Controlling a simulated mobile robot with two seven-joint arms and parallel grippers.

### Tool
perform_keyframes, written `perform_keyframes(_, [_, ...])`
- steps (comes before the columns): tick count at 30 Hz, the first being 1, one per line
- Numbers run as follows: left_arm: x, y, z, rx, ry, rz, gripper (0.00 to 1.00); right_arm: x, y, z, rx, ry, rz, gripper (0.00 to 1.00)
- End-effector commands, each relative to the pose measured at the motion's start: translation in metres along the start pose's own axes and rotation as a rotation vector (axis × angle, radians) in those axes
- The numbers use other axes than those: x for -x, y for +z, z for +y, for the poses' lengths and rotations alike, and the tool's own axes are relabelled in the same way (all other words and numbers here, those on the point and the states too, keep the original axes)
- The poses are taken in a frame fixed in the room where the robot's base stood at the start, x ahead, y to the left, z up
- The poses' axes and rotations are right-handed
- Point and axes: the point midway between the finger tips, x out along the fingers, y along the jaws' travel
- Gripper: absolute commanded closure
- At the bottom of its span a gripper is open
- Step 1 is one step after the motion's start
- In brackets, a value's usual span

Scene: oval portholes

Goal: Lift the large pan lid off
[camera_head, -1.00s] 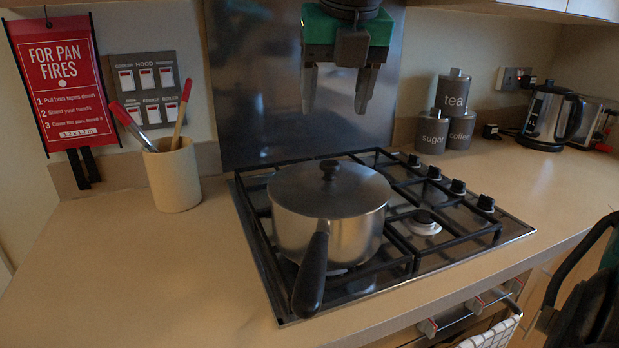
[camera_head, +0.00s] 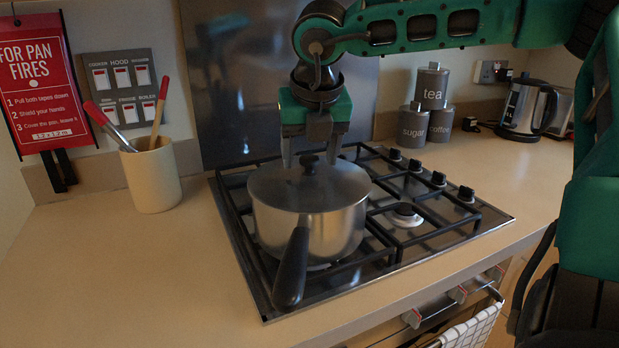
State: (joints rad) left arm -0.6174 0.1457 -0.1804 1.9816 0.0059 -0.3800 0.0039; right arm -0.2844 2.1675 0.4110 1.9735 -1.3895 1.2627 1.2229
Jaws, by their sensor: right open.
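A steel pan (camera_head: 315,233) with a long black handle (camera_head: 292,268) stands on the front left of the gas hob (camera_head: 437,235). Its large grey lid (camera_head: 272,186) lies flat on top, with a black knob (camera_head: 308,163) at its middle. My right gripper (camera_head: 310,160) is open and points down, its two fingers at the knob's height, one to each side of the knob as seen here. I cannot tell whether they touch it. My left gripper is not in view.
A utensil pot (camera_head: 152,176) stands left of the hob. Tea (camera_head: 432,88), sugar (camera_head: 412,127) and coffee (camera_head: 440,125) canisters and a kettle (camera_head: 527,108) stand at the back right. The worktop (camera_head: 130,265) is clear at front left.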

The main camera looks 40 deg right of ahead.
Motion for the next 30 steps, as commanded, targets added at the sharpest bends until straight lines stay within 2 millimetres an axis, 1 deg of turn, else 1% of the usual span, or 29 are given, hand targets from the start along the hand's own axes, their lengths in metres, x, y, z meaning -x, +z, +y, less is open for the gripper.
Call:
perform_keyframes(2, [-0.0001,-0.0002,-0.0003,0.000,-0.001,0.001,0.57,-0.0039,-0.0004,0.0002,0.000,0.001,0.001,0.35])
perform_keyframes(8, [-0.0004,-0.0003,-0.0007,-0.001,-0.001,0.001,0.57,-0.0041,-0.0002,0.0002,0.000,0.001,0.000,0.35])
perform_keyframes(27, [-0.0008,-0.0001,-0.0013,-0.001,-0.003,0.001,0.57,-0.0036,-0.0001,0.0002,0.000,0.001,0.000,0.97])
perform_keyframes(28, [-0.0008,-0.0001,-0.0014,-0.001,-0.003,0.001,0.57,-0.0035,0.0000,0.0002,0.000,0.001,0.000,0.99])
perform_keyframes(30, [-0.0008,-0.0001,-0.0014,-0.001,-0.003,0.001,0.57,-0.0035,0.0000,0.0002,0.000,0.001,0.000,1.00])
